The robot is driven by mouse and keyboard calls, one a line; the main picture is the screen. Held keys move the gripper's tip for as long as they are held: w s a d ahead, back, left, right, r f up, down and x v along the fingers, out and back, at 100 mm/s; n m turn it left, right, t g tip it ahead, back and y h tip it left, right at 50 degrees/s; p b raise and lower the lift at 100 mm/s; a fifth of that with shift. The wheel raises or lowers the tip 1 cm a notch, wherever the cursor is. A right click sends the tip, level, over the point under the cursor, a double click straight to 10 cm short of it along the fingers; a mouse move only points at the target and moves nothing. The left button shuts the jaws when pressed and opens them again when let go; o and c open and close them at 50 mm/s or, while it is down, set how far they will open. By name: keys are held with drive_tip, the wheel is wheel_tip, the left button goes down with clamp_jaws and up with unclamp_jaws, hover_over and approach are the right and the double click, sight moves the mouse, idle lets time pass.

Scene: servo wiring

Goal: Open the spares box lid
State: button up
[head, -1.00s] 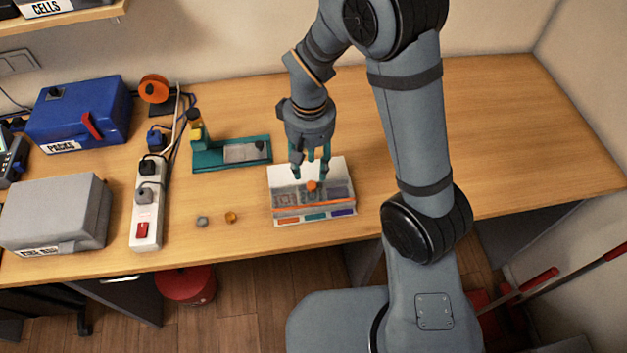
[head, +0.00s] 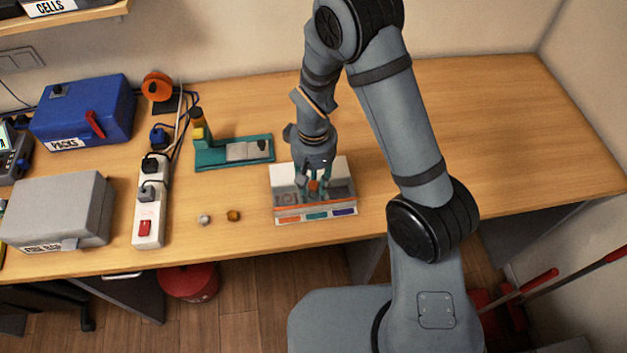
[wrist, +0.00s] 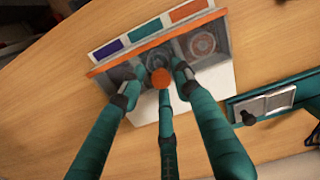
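A shallow box (head: 280,203) with a see-through lid, an orange front edge and an orange knob (wrist: 160,78) sits at the front middle of the bench. Round and square shapes show dimly through the lid, which looks shut. My gripper (head: 315,188) is down over the box with its teal fingers around the knob. In the wrist view my gripper (wrist: 158,84) has its fingers spread, with small gaps seen beside the knob; contact with the lid is hard to judge.
A teal fixture (head: 215,157) stands behind and left of the box. Two small round parts (head: 204,220) (head: 233,215) lie to its left, then a white power strip (head: 150,210). A grey case (head: 60,205) and a blue case (head: 85,110) are farther left. The bench's right side is clear.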

clamp_jaws()
drive_tip(key=shift+d, duration=0.1)
idle(0.5)
